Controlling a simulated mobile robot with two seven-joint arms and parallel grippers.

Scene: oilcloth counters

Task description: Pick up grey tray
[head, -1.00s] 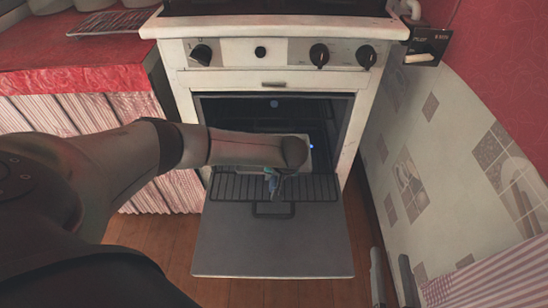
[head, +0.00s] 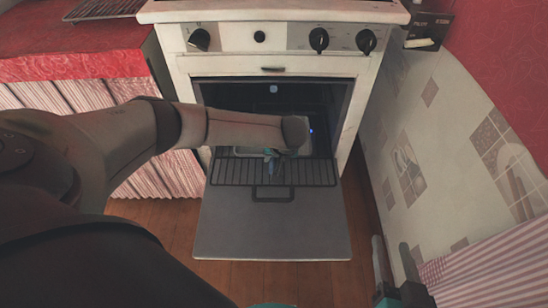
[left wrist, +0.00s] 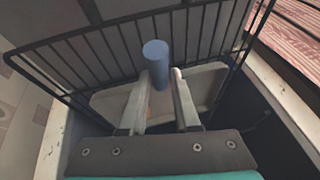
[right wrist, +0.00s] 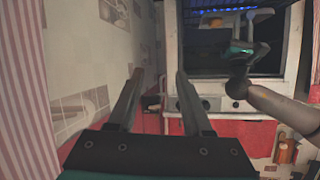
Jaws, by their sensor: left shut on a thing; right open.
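The grey tray (left wrist: 209,84) lies on the wire rack inside the open oven. It also shows in the head view (head: 312,148), partly hidden by my left forearm. A short blue cylinder (left wrist: 155,62) rises over the tray; I cannot tell whether it is fixed to it. My left gripper (left wrist: 161,77) reaches down at the tray, its fingers shut on the blue cylinder, as far as I can see. In the head view the left gripper (head: 270,157) is small and half hidden. My right gripper (right wrist: 160,74) is open and empty, away from the oven.
The rack (head: 305,172) extends over the lowered oven door (head: 270,230). The oven side walls are close around my left gripper. A red-topped counter (head: 80,52) stands left, and a tiled wall (head: 410,130) stands close on the right. Another rack (head: 105,8) lies on the counter.

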